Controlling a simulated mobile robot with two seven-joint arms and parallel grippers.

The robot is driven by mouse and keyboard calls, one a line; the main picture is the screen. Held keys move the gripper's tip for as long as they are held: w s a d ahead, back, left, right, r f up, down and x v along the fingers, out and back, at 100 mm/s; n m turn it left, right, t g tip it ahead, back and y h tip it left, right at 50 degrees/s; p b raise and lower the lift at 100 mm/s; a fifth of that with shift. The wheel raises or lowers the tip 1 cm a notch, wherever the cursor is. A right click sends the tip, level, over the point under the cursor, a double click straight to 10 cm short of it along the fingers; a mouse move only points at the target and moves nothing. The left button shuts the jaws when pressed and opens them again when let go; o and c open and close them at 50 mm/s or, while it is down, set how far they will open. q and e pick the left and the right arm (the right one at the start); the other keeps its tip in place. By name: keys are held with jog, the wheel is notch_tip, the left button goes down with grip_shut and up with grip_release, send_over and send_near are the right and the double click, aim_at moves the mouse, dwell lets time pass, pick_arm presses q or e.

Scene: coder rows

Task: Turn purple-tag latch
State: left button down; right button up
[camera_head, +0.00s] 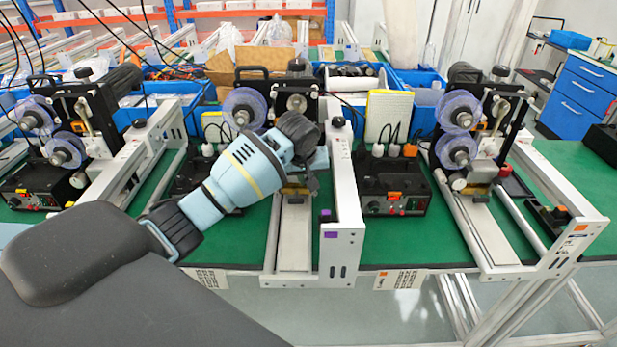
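The middle coder machine has a white frame (345,200) with a purple tag (331,234) on its front end plate. A small black block with a purple top (326,216) sits just above that tag. A black knob (337,122) stands on the top of the frame's right rail. I cannot tell which part is the latch. My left arm reaches in from the left, and my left gripper (313,165) is at the middle machine, left of the knob. The arm hides part of the machine, and the fingers are too small and dark to read. My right gripper is out of view.
A similar coder with an orange tag (581,228) stands to the right, and another coder (75,125) stands at the left. A black control box (393,185) sits between the middle and right machines. Blue bins (425,82) are behind. Green tabletop (405,240) is bare near the front.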

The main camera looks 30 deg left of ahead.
pick_arm(q)
jog(key=c, duration=1.3)
grip_release()
jog(key=shift+o, duration=0.2)
jog(key=shift+r, duration=0.1)
jog(key=v, duration=0.7)
jog(key=shift+s+r, duration=0.2)
jog(key=shift+r, duration=0.05)
